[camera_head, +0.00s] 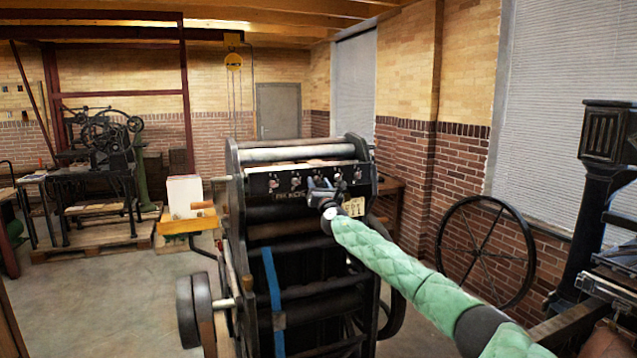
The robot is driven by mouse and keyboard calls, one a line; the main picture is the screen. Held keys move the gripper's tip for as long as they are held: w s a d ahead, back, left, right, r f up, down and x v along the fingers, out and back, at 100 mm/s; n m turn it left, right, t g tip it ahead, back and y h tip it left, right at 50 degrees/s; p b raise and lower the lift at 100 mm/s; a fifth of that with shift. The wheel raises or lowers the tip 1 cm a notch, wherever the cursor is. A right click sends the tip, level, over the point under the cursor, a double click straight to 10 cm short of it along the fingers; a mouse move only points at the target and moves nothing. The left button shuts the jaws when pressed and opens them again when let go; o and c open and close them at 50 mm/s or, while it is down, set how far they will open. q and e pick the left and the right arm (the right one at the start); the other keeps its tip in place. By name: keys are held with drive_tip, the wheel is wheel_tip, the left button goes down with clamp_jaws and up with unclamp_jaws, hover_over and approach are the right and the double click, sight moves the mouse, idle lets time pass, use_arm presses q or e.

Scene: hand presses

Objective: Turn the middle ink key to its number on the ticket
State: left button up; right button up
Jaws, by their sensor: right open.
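A black hand press (262,215) stands in the middle, with a row of several small ink keys along its upper black panel. Two keys on the left (273,183) (295,182) and two on the right (338,176) (357,174) show. The middle ink key is largely hidden behind my right gripper (319,184), which is open in front of the panel; I cannot tell whether it touches the key. A cream ticket (355,207) with dark characters hangs just right of the gripper, too small to read surely. My left gripper is out of view.
A blue strap (272,285) hangs down the press front. A large spoked wheel (485,250) stands by the brick wall at right, near another black press (603,170). A white paper stack (185,196) is at left. Clear floor lies at lower left.

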drive_tip(key=shift+w+r, duration=0.15)
drive_tip(key=shift+w, duration=0.2)
drive_tip(key=shift+a, duration=0.1)
clamp_jaws()
